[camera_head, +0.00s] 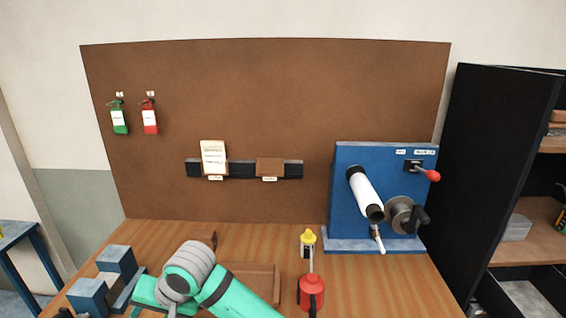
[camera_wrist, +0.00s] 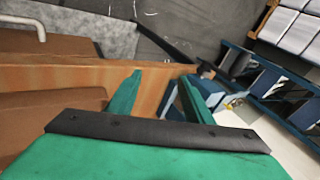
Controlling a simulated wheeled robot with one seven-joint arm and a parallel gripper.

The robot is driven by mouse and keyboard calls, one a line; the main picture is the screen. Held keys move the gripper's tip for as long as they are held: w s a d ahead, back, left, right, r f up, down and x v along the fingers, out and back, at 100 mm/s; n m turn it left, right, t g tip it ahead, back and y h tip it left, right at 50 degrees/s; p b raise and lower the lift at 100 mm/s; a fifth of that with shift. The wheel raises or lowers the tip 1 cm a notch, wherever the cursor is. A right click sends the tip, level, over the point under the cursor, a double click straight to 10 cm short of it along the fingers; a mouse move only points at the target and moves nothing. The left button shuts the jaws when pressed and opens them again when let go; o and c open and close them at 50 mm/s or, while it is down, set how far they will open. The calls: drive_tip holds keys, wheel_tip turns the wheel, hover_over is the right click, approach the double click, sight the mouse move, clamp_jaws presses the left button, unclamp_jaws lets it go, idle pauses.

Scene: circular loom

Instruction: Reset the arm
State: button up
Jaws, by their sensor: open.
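My arm, green and grey, reaches across the front left of the wooden workbench (camera_head: 370,280) in the head view. The gripper end is not clear in that view. In the wrist view my gripper (camera_wrist: 165,90) shows two green fingers, spread apart with nothing between them. The bench edge and the floor show beyond the fingers. The blue loom machine (camera_head: 345,210) stands at the right of the bench, with a white roll (camera_head: 364,192), a red-knobbed lever (camera_head: 432,175) and a grey wheel (camera_head: 400,214). My gripper is apart from it.
A blue block fixture (camera_head: 88,297) sits at the bench's left front. A wooden tray (camera_head: 262,280) lies beside my arm. A red can (camera_head: 311,292) with a yellow-topped part (camera_head: 308,238) stands at centre. A black cabinet (camera_head: 500,150) is at right. Green (camera_head: 119,121) and red (camera_head: 149,121) tags hang on the brown board.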

drive_tip(key=a+m+t+y, duration=0.2)
drive_tip(key=a+t+y, duration=0.3)
drive_tip(key=a+y, duration=0.15)
drive_tip(key=s+d+f+m+t+h, duration=0.3)
drive_tip(key=s+d+f+t+h, duration=0.1)
drive_tip(key=d+f, duration=0.5)
drive_tip(key=s+d+f+m+t+h, duration=0.4)
drive_tip(key=d+f, duration=0.3)
drive_tip(key=d, duration=0.4)
drive_tip(key=s+d+n+h, duration=0.2)
drive_tip(key=s+d+n, duration=0.2)
drive_tip(key=s+d, duration=0.4)
drive_tip(key=s+d+n+h, duration=0.3)
drive_tip(key=s+d, duration=0.5)
drive_tip(key=s, duration=0.8)
drive_tip(key=shift+s+d+f+n+t, duration=0.25)
drive_tip(key=shift+d+n+t, duration=0.15)
drive_tip(key=shift+c, duration=0.6)
